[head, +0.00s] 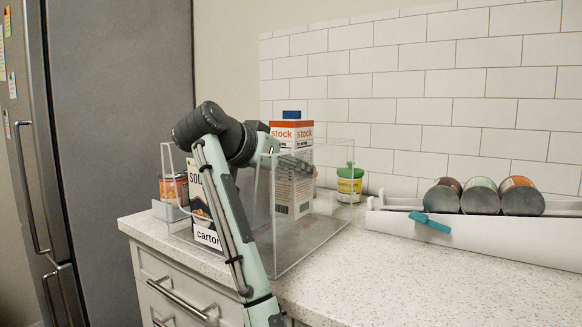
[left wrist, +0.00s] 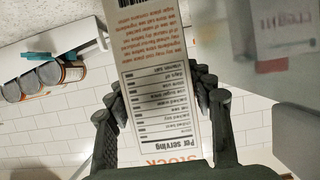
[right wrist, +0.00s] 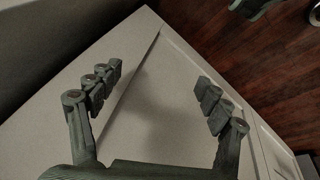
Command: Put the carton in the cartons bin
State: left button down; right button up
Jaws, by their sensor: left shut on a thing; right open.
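The carton is a tall orange and white stock box with a blue cap (head: 293,195), seen through the clear walls of the cartons bin (head: 310,246) in the head view. It is upright with its lower part within the bin's outline. I cannot tell if its base touches the floor. My left gripper (head: 288,160) is shut on its side; the left wrist view shows the carton's printed panel (left wrist: 160,100) between the fingers. My left arm hides part of the bin and its label. My right gripper (right wrist: 157,85) is open and empty; the head view does not show it.
A green-lidded yellow jar (head: 349,184) stands by the tiled wall. A white rack with several cans (head: 480,235) is at right. The front right counter is clear.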

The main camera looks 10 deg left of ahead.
pick_arm(q)
jog(key=c, duration=0.9)
grip_release()
jog(key=shift+r, duration=0.1)
jog(key=shift+o, duration=1.4)
pick_arm(e)
jog(key=shift+s+f, duration=0.2)
jog(key=shift+s, duration=0.1)
pick_arm(q)
jog(key=shift+r, duration=0.15)
jog(key=v, duration=0.8)
jog(key=shift+w+r, duration=0.15)
jog(key=shift+r, duration=0.2)
pick_arm(e)
jog(key=shift+w+r, duration=0.25)
jog(key=shift+s, duration=0.1)
